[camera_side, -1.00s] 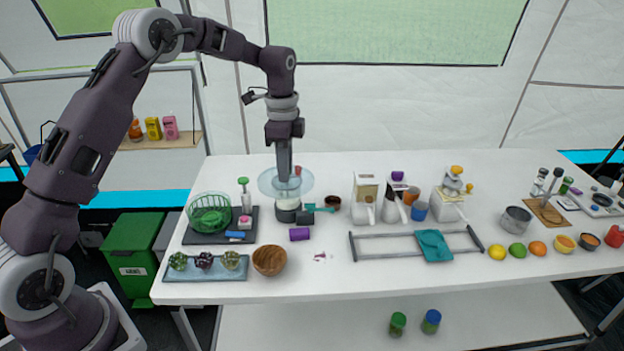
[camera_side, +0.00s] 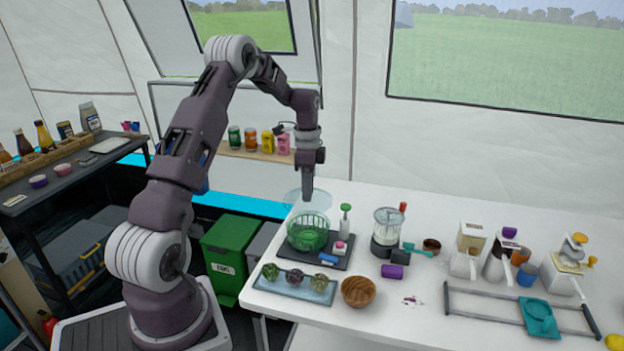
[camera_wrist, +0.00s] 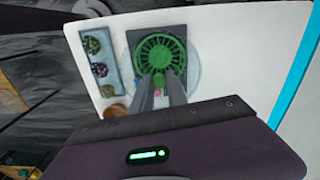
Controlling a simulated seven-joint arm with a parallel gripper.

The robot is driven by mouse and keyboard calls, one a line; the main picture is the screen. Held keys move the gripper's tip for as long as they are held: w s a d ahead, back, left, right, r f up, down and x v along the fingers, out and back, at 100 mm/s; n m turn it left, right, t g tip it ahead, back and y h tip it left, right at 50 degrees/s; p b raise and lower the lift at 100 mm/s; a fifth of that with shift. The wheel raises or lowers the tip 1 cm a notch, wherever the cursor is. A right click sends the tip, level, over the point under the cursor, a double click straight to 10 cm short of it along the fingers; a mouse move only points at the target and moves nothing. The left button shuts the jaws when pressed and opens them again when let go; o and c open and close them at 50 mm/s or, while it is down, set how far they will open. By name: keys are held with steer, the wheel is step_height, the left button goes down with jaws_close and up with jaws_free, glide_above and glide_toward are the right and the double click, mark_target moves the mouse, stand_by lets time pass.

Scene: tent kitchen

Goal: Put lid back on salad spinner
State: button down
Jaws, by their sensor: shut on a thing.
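My gripper (camera_side: 307,197) is shut on the clear round lid (camera_side: 290,197), gripping it near its middle. The lid is held roughly level above the salad spinner (camera_side: 308,238), with a gap between them in the side view. The salad spinner is a green slotted basket in a clear bowl on a dark board. In the wrist view, the spinner's green basket (camera_wrist: 160,48) shows through and beyond the see-through lid (camera_wrist: 196,72), in front of my fingers (camera_wrist: 161,92). The two circles overlap but do not look exactly centred from that camera.
A blender-like appliance (camera_side: 387,232) is farther right. A tray of artichoke-like vegetables (camera_side: 315,290) and a wooden bowl (camera_side: 358,291) lie in front.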

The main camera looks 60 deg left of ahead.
steer(key=shift+f, duration=3.4)
steer(key=shift+f, duration=0.15)
steer(key=c, duration=0.7)
jaws_free()
steer(key=shift+c, duration=0.2)
steer(key=shift+r, duration=3.55)
steer(key=shift+c, duration=0.3)
